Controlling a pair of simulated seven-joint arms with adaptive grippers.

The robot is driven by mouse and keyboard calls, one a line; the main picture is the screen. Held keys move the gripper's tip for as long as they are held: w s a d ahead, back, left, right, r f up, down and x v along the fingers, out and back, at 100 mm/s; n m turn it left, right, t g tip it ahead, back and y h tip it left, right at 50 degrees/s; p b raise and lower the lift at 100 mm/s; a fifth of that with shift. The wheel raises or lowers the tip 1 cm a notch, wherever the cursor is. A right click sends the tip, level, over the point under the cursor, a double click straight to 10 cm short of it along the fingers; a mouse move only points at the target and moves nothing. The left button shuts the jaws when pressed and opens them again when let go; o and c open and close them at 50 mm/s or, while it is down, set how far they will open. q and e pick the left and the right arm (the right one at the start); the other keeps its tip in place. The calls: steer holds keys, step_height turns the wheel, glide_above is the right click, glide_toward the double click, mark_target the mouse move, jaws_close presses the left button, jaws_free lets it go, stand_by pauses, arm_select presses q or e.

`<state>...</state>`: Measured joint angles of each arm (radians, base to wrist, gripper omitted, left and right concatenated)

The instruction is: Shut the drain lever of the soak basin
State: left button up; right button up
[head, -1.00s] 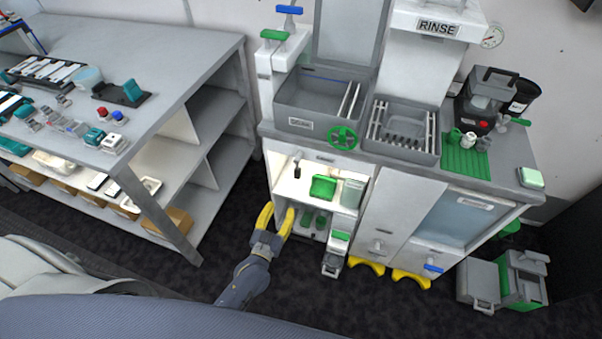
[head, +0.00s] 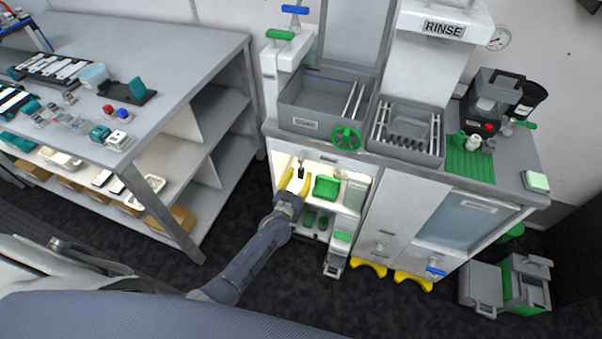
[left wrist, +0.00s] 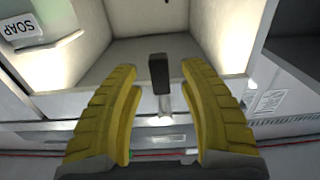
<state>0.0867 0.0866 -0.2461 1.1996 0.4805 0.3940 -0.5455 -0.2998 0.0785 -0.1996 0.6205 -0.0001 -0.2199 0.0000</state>
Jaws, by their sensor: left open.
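In the lit open cabinet beneath, the drain lever has a dark grip (head: 300,172). In the left wrist view the dark grip (left wrist: 159,74) stands upright on a pale stem, between the fingers and apart from both. My left gripper (head: 295,180) is open, with its yellow fingers around the lever at the cabinet opening; it also shows in the left wrist view (left wrist: 160,92). My right gripper is not in view.
A green container (head: 326,187) sits in the cabinet just right of the lever. A pull-out unit (head: 337,255) and yellow feet (head: 412,281) stand out at the floor. A shelved grey bench (head: 215,60) stands left, with a floor gap between.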

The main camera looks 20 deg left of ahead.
arm_select(q)
steer(key=shift+w, duration=0.9)
jaws_close()
